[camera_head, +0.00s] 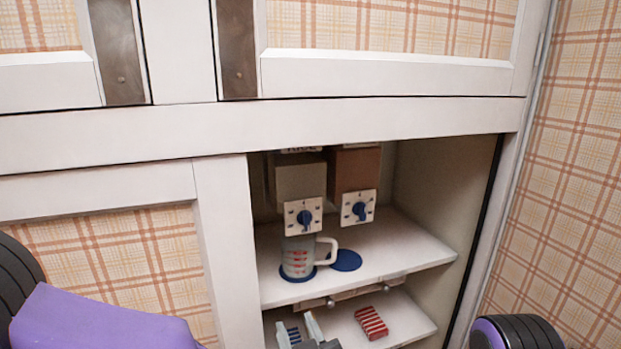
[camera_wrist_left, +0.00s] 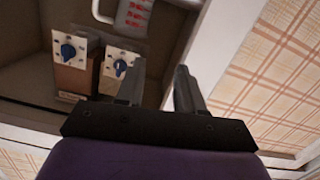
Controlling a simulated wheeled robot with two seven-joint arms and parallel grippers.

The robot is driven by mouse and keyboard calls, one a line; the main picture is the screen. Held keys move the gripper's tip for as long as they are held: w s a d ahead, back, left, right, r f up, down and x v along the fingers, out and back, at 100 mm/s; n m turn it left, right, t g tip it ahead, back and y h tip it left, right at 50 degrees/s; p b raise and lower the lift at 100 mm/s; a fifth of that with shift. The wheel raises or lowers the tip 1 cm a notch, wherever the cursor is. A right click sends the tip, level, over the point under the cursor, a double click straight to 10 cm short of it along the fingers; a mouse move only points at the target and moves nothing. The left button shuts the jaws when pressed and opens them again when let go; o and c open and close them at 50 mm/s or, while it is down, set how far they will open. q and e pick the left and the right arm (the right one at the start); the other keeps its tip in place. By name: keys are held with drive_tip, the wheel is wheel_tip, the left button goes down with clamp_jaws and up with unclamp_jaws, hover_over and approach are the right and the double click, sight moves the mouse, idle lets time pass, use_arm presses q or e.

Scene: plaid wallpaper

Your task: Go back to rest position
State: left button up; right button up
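My left gripper (camera_head: 299,330) shows at the bottom of the head view, in front of the lower shelf. In the left wrist view its two fingers (camera_wrist_left: 158,90) stand apart with nothing between them, so it is open and empty. A pale mug (camera_head: 297,262) with red markings stands upright on a blue coaster under the left dispenser, above and apart from the left gripper. The mug also shows at the top of the left wrist view (camera_wrist_left: 134,17). My right gripper is out of view; only a dark part of my right arm shows at the bottom right.
Two dispensers with blue knobs (camera_head: 304,217) (camera_head: 359,207) hang inside the open cabinet. A second blue coaster (camera_head: 346,260) lies bare on the upper shelf (camera_head: 400,248). A red striped packet (camera_head: 371,323) lies on the lower shelf. Cabinet frame (camera_head: 226,240) borders the opening.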

use_arm(q)
drive_tip(key=s+a+f+g+b, duration=0.15)
drive_tip(key=a+f, duration=0.35)
drive_tip(key=f, duration=0.5)
drive_tip(key=a+f+g+h, duration=0.1)
drive_tip(key=a+f+g, duration=0.2)
drive_tip(key=a+f, duration=0.5)
drive_tip(key=s+a+f+g+b, duration=0.1)
drive_tip(key=a+f+g, duration=0.15)
drive_tip(key=f, duration=0.85)
drive_tip(key=s+a+f+g, duration=0.2)
drive_tip(key=s+a+f, duration=0.2)
drive_tip(key=s, duration=0.3)
drive_tip(key=s+a+f+n+g, duration=0.1)
drive_tip(key=s+a+f, duration=0.3)
drive_tip(key=s+f, duration=0.1)
drive_tip(key=s+a+f+g+b, duration=0.1)
drive_tip(key=s+a+f, duration=0.3)
drive_tip(key=s, duration=0.4)
drive_tip(key=shift+s+a+f+n+g, duration=0.4)
drive_tip(key=shift+f+g, duration=0.15)
drive_tip(key=shift+g, duration=0.25)
drive_tip(key=shift+w, duration=0.15)
